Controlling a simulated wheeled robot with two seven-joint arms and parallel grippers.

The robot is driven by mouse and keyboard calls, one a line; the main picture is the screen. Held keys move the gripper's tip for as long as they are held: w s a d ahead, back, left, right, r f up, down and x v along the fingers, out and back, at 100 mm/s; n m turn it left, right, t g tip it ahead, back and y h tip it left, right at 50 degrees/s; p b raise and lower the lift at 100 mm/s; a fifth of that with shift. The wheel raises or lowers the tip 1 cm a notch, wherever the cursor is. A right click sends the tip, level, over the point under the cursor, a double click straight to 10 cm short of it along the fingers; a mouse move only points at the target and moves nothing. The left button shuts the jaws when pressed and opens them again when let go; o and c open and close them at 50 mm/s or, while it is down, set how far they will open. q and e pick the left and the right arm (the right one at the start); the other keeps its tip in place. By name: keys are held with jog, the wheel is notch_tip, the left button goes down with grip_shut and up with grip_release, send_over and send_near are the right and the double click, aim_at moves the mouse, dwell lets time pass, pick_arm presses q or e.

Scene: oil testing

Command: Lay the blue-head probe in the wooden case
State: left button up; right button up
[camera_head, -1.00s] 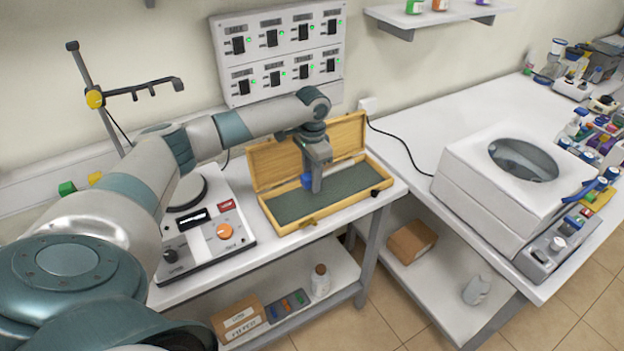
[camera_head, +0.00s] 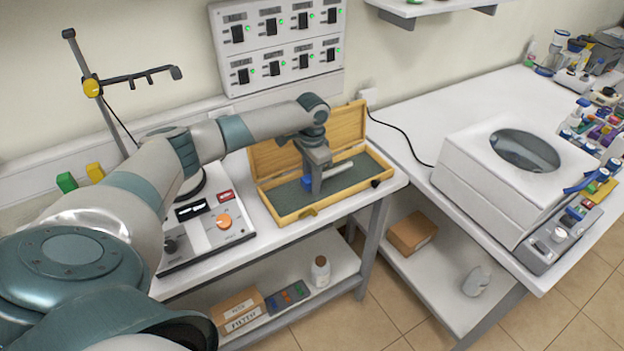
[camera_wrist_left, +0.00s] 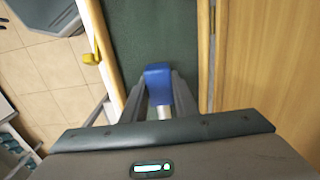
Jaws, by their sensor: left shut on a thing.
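The open wooden case (camera_head: 334,204) stands on the white bench in the head view, its lid leaning back and its floor lined dark green. My left gripper (camera_head: 316,188) reaches down into it, shut on the blue-head probe. The probe's blue head (camera_head: 306,182) shows left of the fingers, and its pale rod (camera_head: 340,169) stretches right, nearly level along the case. In the left wrist view the blue head (camera_wrist_left: 158,75) sits between the fingers (camera_wrist_left: 160,92) over the green lining. I cannot tell whether the probe touches the lining. My right gripper is not in view.
A white instrument with an orange knob (camera_head: 224,222) stands left of the case. A stand with a yellow clamp (camera_head: 92,88) is behind it. A large white machine (camera_head: 515,180) is on the right-hand bench, with free bench between it and the case.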

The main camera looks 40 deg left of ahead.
pick_arm(q)
jog(key=o, duration=1.1)
jog(key=shift+r+b, duration=2.4)
jog(key=shift+r, duration=6.3)
jog(key=shift+f, duration=0.1)
